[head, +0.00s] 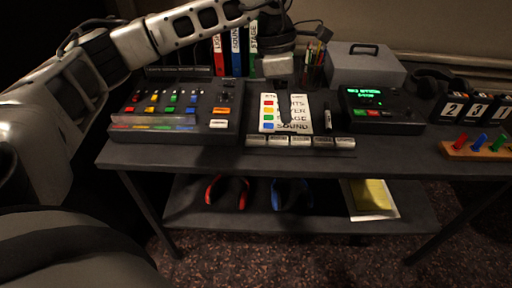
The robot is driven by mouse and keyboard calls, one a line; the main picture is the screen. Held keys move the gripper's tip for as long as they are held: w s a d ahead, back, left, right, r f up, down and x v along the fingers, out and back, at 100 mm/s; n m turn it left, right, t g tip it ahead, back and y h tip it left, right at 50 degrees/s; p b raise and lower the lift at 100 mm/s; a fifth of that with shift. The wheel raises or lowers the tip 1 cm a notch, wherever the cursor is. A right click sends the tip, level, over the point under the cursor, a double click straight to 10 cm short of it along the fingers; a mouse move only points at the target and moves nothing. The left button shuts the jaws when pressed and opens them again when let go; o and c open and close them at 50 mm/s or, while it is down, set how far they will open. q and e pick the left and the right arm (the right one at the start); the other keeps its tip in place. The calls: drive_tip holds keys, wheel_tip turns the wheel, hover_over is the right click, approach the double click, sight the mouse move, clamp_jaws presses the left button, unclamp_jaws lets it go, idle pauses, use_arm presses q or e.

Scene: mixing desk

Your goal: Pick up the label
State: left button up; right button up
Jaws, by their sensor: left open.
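Several small white labels stand in a row along a dark holder at the desk's front edge, among them a left one (256,141) and a right one (344,142). Their print is too small to read. Another small white piece (219,123) lies on the mixing console (190,101). I cannot tell which one the task means. My left gripper (286,98) is open and points down over the white card (299,127) with colour squares, just behind the label row. It hides part of the card. I see nothing between its fingers. My right gripper is out of view.
A dark box with a green display (380,104) stands right of the card, with a small upright cylinder (328,120) between. Binders (236,52), a pen cup (314,72) and a grey case (364,70) stand behind. Headphones (227,193) lie on the lower shelf.

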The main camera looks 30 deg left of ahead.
use_arm(q)
drive_tip(key=a+r+y, duration=0.2)
drive_tip(key=a+y, duration=0.1)
drive_tip(key=a, duration=0.4)
hover_over(254, 137)
drive_tip(key=shift+n+t, duration=0.3)
drive_tip(key=shift+n, duration=0.1)
drive_tip(key=f, duration=0.8)
drive_tip(key=shift+s+d+f, duration=0.1)
drive_tip(key=shift+d+f, duration=0.25)
drive_tip(key=shift+a+f, duration=0.2)
drive_tip(key=shift+f, duration=1.35)
drive_tip(key=shift+a+f, duration=0.15)
drive_tip(key=shift+f, duration=1.4)
clamp_jaws()
